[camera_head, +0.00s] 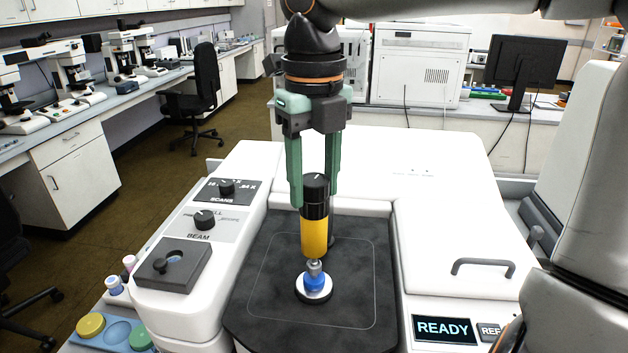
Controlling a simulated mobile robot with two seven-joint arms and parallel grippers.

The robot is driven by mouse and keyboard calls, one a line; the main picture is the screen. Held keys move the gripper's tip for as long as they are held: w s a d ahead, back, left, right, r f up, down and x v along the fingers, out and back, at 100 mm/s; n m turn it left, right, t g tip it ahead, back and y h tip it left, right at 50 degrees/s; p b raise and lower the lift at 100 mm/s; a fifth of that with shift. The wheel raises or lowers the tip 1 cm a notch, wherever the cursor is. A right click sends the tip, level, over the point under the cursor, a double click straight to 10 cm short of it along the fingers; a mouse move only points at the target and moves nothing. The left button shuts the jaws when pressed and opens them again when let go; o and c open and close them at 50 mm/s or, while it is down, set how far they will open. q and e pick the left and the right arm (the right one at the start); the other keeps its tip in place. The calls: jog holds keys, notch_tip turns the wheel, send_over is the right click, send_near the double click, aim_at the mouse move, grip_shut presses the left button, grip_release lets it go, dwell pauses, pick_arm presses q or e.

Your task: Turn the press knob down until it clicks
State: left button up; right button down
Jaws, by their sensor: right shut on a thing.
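The press knob (316,187) is black and ribbed, with a pale index line on its top. It sits on the upright yellow press barrel (314,238). The barrel's metal tip points down at a blue piece (315,283) on a round white disc (316,296); I cannot tell whether tip and blue piece press together. My right gripper (316,201) comes down from above, its green fingers on either side of the knob, shut on it. The finger ends partly hide the knob's sides. My left gripper is not in view.
The dark stage plate (265,300) surrounds the disc. To the left are the SCANS knob (227,187), the BEAM knob (204,219) and a dark block (173,265). To the right are a handle (483,266) and a READY display (444,329). A monitor (522,68) stands behind.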

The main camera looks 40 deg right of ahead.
aim_at(314, 179)
jog(key=shift+m, duration=0.6)
jog(key=shift+c, duration=1.4)
grip_release()
jog(key=shift+r, duration=0.1)
notch_tip(314, 179, up, 12)
jog(key=p, duration=0.2)
jog(key=shift+r, duration=0.2)
